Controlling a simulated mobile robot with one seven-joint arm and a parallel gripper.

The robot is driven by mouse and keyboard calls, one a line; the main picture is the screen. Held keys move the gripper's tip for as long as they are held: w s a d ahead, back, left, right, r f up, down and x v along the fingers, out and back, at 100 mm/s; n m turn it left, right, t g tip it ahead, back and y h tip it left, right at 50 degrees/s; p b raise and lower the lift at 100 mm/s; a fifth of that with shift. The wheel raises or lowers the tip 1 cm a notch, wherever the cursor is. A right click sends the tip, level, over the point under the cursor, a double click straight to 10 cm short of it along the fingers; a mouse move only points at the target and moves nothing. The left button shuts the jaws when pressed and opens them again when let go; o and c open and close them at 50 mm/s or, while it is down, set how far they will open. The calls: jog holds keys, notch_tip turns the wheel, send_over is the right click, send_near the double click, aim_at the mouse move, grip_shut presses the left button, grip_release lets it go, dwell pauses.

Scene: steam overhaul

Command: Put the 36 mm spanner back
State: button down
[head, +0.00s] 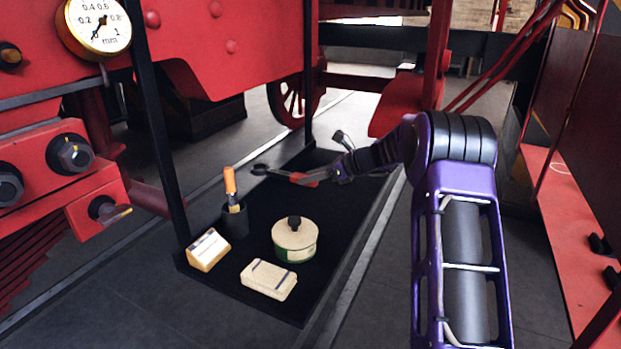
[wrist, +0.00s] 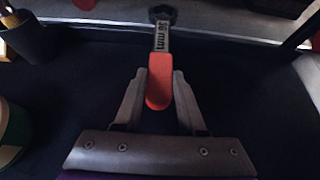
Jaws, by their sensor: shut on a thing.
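The 36 mm spanner shows in the wrist view with a red-orange grip (wrist: 159,80), a steel shank marked "36 mm" and a dark ring end (wrist: 162,13) pointing away. My gripper (wrist: 159,85) is shut on the red grip, with one finger on each side. I cannot tell how high the spanner is above the tray.
On the tray stand a tin with a dark knob (head: 295,240), a pale block (head: 268,280), a wooden wedge-like box (head: 208,250) and a dark cup (head: 235,218) holding an orange-handled brush (head: 230,181). Black posts rise at the tray's left side. Red machinery (head: 230,45) stands behind.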

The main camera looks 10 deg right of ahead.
jog(key=shift+r, duration=0.1)
jog(key=shift+f, duration=0.4)
jog(key=shift+c, duration=2.4)
grip_release()
jog(key=p+v, duration=0.1)
jog(key=v, duration=1.1)
jog(key=shift+r, duration=0.3)
